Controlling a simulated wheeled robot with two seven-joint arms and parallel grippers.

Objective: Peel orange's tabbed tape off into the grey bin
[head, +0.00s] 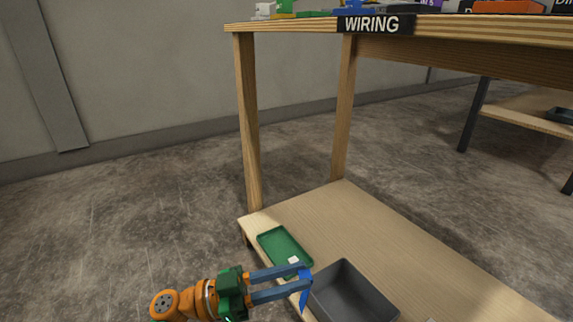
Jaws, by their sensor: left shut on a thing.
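My left gripper (304,277) is shut on a bright blue strip, which looks like the tape (304,298). The strip hangs down from the fingertips. The grey bin (378,292) stands open on the low shelf, just right of the fingertips. The strip is beside the bin's left wall in the picture; I cannot tell whether it is over the rim. An orange block (507,7) is partly visible on the table top at the upper right, cut off by the frame edge. My right gripper is not in view.
A green tray (277,240) with a small white piece (294,260) lies on the low wooden shelf (400,235), behind my left gripper. The table above carries a WIRING label (372,24) and has wooden legs (247,120). The shelf right of the bin is mostly clear.

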